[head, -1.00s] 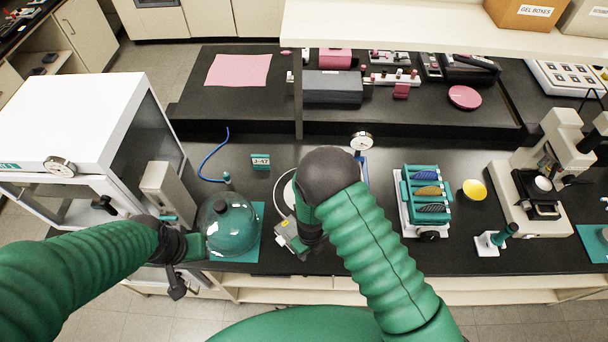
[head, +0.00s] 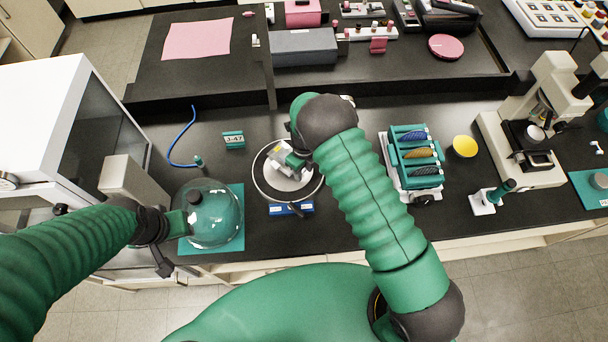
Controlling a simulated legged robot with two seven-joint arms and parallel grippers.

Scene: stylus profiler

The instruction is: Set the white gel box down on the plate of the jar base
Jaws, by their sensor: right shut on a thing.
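The jar base (head: 287,193) is a round base with a dark ring and a pale plate, at the middle of the bench. The white gel box (head: 281,157) is small and pale, with a grey part and a spot of yellow. My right gripper (head: 297,163) is shut on it and holds it over the plate, tilted in the picture. I cannot tell whether the box touches the plate. The gripper and arm hide part of the box. My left gripper (head: 181,223) is beside the green-tinted glass bell jar (head: 217,221); its fingers are too unclear to read.
The bell jar stands on a teal mat (head: 239,192) left of the base. A blue hose (head: 178,150) and a J-47 sign (head: 234,140) lie behind. A teal rack (head: 415,160), yellow bowl (head: 464,146) and microscope (head: 520,150) stand right.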

